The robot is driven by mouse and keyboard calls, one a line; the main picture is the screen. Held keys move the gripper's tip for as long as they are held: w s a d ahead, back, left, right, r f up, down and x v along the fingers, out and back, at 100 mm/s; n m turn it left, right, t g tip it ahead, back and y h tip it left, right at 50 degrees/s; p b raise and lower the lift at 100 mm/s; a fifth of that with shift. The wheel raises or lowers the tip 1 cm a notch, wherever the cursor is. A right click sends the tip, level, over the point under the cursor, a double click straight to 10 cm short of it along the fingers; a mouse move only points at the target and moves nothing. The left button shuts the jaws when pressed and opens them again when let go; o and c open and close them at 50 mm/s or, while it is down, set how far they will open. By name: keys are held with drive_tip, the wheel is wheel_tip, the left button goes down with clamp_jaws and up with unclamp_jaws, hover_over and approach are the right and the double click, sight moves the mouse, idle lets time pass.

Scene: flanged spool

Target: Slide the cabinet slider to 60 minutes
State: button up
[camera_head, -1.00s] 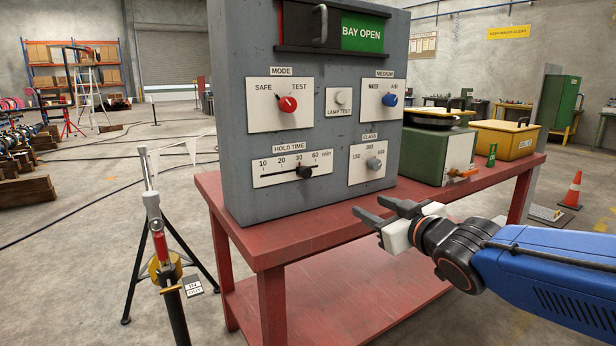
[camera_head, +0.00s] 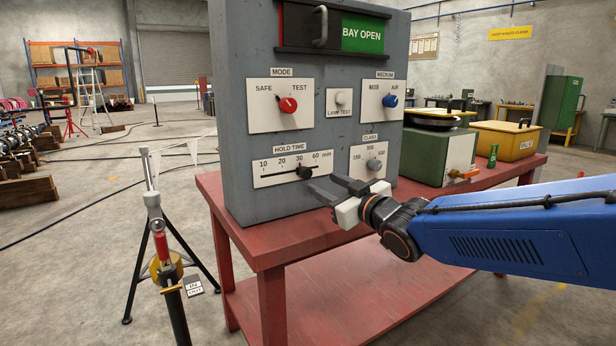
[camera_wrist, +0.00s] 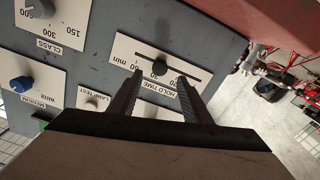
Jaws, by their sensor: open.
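The grey cabinet (camera_head: 235,120) stands on a red bench. Its HOLD TIME plate (camera_head: 270,181) has a horizontal slot marked 10, 20, 30 and 60 min. The black slider knob (camera_head: 304,173) sits near the 30 mark, left of 60. My gripper (camera_head: 328,189) is open and empty, in front of the plate just below and right of the knob. In the wrist view the picture is upside down; the knob (camera_wrist: 160,67) lies beyond and between my two open fingertips (camera_wrist: 159,76), apart from both as far as I can tell.
Just right of the slider is the CLASS knob (camera_head: 374,164), close to my gripper. Above are the red MODE knob (camera_head: 288,105) and blue MEDIUM knob (camera_head: 390,101). The red bench (camera_head: 300,241) top is clear in front. A green box (camera_head: 440,157) stands to the right.

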sight(308, 176)
drive_tip(key=x, duration=0.9)
drive_tip(key=shift+w+a, duration=0.1)
drive_tip(key=shift+c, duration=0.2)
clamp_jaws()
